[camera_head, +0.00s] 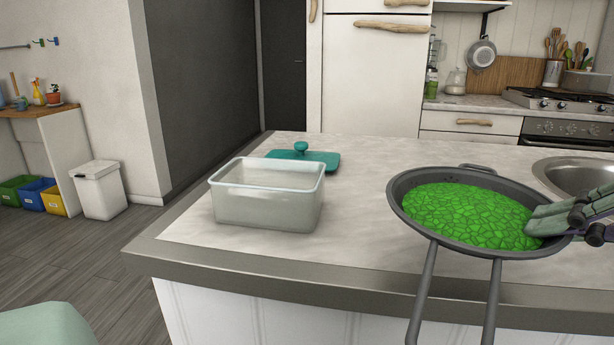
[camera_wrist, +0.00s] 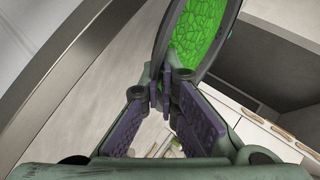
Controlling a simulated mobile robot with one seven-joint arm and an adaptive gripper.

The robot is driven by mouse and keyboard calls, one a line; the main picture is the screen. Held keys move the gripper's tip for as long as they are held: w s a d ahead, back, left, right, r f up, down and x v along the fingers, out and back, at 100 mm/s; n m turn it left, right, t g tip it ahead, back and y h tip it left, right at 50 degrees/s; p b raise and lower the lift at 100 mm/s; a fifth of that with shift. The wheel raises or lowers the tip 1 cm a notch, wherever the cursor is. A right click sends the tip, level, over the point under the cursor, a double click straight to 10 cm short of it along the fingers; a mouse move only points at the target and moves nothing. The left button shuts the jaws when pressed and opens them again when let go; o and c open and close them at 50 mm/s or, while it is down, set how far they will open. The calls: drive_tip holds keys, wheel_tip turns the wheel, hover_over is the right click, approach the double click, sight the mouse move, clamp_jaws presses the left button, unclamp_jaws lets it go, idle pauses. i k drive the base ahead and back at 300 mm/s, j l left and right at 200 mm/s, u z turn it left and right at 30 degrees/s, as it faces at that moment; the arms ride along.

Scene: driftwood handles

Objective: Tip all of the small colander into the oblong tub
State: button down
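The small colander (camera_head: 420,215) is a dark grey round bowl with two long handles toward the front and a loop at the back. It is filled with green leaf-like pieces (camera_head: 470,212) and looks roughly level at the counter's right. My gripper (camera_head: 545,220) is at its right rim. In the wrist view, my gripper's fingertips (camera_wrist: 163,95) are closed together on the colander's rim (camera_wrist: 160,45). The oblong tub (camera_head: 265,208) is a pale translucent box, upright and open, to the left of the colander. It looks empty.
A teal lid with a knob (camera_head: 310,158) lies behind the tub on the pale counter (camera_head: 350,235). A sink (camera_head: 585,178) is at the right, behind the colander. Bare counter lies between tub and colander. The counter's front edge runs below both.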

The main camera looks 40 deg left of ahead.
sight(283, 194)
drive_tip(key=k, duration=1.25)
